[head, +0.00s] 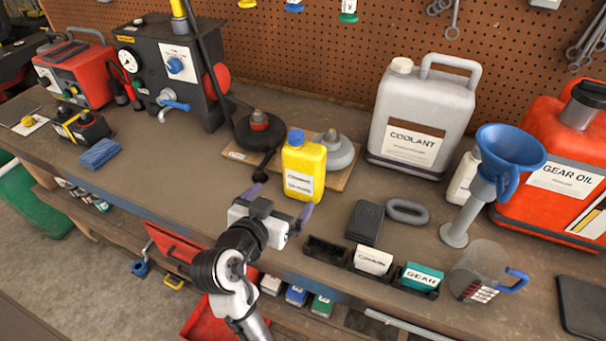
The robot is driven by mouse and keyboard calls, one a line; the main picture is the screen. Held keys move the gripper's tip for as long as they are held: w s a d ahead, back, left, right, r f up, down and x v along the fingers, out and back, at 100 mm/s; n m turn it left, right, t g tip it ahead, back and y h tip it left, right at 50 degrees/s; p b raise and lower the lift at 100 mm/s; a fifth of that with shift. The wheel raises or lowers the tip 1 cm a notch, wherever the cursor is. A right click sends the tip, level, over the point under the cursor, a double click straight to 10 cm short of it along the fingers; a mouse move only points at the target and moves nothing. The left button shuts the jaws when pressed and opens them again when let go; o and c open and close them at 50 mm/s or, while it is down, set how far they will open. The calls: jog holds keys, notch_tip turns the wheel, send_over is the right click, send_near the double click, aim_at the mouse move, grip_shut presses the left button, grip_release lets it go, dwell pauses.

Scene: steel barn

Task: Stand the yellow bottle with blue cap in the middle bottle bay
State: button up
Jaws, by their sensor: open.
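The yellow bottle (303,170) with a blue cap stands upright near the middle of the bench, in front of a wooden board (349,176). Its white label faces me. My gripper (281,198) is open just in front of the bottle, with one finger to its left and the other by its lower right. I cannot tell whether they touch it. A black three-part holder (330,251) is at the front edge. Its left part looks empty, a white labelled item (373,261) is at the middle, and a teal one (420,276) at the right. No bay is clearly marked for bottles.
A black round-based item (260,133) and a grey one (337,150) stand close behind the bottle. A coolant jug (418,115), blue funnel (508,149), clear measuring jug (478,271) and red gear oil can (556,165) are at right.

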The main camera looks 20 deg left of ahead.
aim_at(299, 179)
jog(key=b+x, duration=0.5)
jog(key=x, duration=0.2)
jog(key=shift+w+d, duration=0.1)
jog(key=p+x, duration=0.2)
jog(key=x, duration=0.3)
jog(key=shift+w, duration=0.2)
jog(key=shift+w+f, duration=0.25)
jog(key=shift+w, duration=0.05)
jog(key=shift+c, duration=0.3)
jog(key=shift+r, duration=0.1)
jog(key=c, duration=1.4)
